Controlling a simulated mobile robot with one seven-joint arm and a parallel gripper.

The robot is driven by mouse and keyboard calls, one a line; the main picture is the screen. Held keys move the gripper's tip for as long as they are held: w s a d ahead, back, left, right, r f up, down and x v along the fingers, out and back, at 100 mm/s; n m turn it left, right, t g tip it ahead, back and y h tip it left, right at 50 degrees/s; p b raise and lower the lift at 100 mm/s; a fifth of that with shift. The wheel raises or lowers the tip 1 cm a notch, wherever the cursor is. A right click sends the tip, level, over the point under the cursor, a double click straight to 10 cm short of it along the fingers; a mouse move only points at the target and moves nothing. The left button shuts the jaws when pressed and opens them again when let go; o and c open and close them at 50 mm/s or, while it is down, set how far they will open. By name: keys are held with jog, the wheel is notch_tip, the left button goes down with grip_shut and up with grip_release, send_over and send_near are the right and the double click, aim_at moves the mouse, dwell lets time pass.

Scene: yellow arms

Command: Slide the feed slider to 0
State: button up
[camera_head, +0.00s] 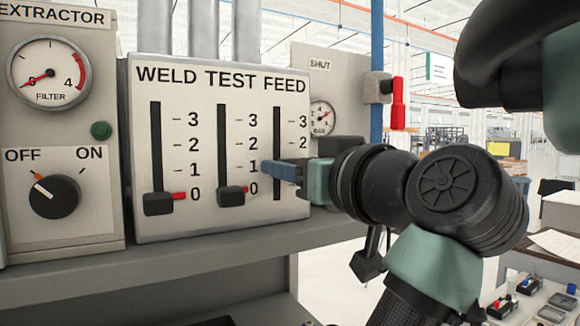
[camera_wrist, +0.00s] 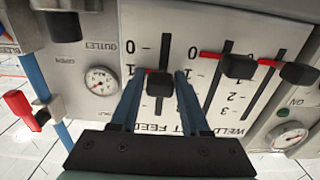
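The feed slider's slot (camera_head: 277,130) is the rightmost of three vertical slots on the panel (camera_head: 180,225). Its dark knob is hidden behind my gripper (camera_head: 270,169) in the head view. In the wrist view, which shows the panel upside down, the feed knob (camera_wrist: 160,85) sits between the two blue fingertips of my gripper (camera_wrist: 161,76). Its red pointer is near the 1 mark. Narrow gaps seem to show between the knob and each finger, so the gripper looks open around it. Contact is hard to judge.
The weld knob (camera_head: 158,203) and test knob (camera_head: 231,196) stand at 0, left of the feed slot. An extractor box with a rotary switch (camera_head: 54,196) is further left. A shutoff box with a gauge (camera_head: 322,118) and red lever (camera_head: 398,104) is right. A ledge (camera_head: 200,256) runs below.

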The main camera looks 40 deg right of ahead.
grip_shut()
dwell(1.1)
